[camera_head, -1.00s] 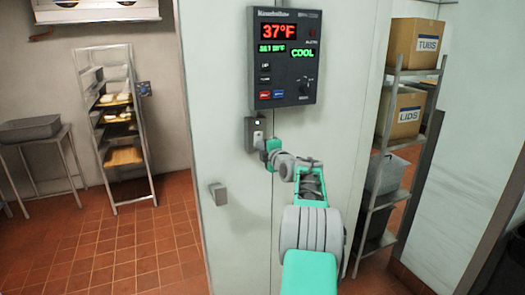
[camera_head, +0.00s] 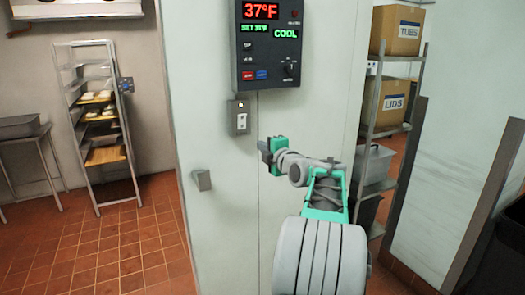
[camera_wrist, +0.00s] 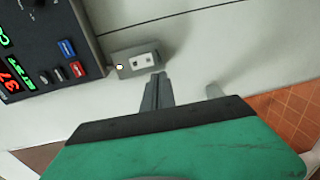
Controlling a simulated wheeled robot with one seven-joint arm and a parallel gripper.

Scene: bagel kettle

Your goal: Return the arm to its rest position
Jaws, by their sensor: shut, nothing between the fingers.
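My gripper (camera_head: 265,152) is at the end of my green and grey arm, in front of the pale cooler door. It is shut and empty. In the wrist view its closed fingers (camera_wrist: 157,90) point toward the door surface, below a small grey switch box (camera_wrist: 136,60). In the head view the switch box (camera_head: 238,118) is up and to the left of the gripper, with a visible gap between them. My arm is bent and still stretched out in front of me.
A control panel (camera_head: 268,42) reading 37°F and COOL is above the switch box. A door handle (camera_head: 202,180) juts out at lower left. A shelf rack (camera_head: 375,130) with boxes stands close on the right. A tray rack (camera_head: 75,130) is far left, with open tiled floor before it.

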